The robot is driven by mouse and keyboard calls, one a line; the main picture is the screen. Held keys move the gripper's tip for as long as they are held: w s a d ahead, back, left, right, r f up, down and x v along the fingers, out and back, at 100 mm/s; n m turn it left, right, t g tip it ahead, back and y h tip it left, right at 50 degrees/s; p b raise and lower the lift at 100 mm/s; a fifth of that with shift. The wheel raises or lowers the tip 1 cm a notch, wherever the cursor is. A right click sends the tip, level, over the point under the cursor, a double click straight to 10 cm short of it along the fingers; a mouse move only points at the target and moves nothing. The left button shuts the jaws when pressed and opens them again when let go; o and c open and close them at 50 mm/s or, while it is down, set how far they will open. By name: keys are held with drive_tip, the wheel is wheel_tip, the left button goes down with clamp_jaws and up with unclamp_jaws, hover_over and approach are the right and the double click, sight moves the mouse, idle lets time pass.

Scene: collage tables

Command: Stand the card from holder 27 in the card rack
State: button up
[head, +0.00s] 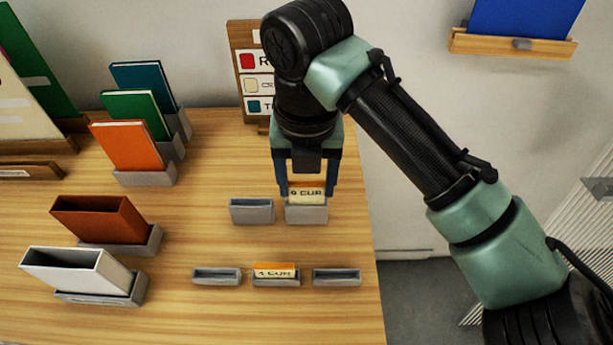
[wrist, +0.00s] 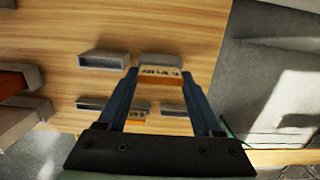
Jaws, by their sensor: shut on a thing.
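My gripper (head: 306,190) points down at the back right of the table. It is shut on a card (head: 307,196) with an orange band and dark lettering, one finger at each side edge. The card's lower part is hidden in a grey holder (head: 306,214), and I cannot tell whether it is lifted at all. The wrist view also shows the card (wrist: 160,76) between the fingers. No holder number is readable. A second orange-banded card (head: 274,270) stands in the middle holder (head: 276,281) of the front row. I cannot tell which piece is the card rack.
Empty grey holders stand left of the gripped card (head: 251,211) and at the front row's ends (head: 216,276) (head: 336,278). Brown (head: 103,219) and white (head: 75,269) open boxes and upright books (head: 126,146) stand left. A labelled board (head: 250,80) stands behind my arm.

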drive_tip(key=shift+f, duration=0.2)
drive_tip(key=shift+f, duration=0.45)
idle(0.3)
drive_tip(key=o, duration=1.3)
drive_tip(key=shift+o, duration=0.2)
drive_tip(key=shift+r, duration=0.15)
drive_tip(key=shift+r+p, duration=2.25)
drive_tip(key=shift+r, duration=0.4)
drive_tip(key=s+r+p, duration=0.1)
drive_tip(key=s+p, duration=0.1)
drive_tip(key=s, duration=0.5)
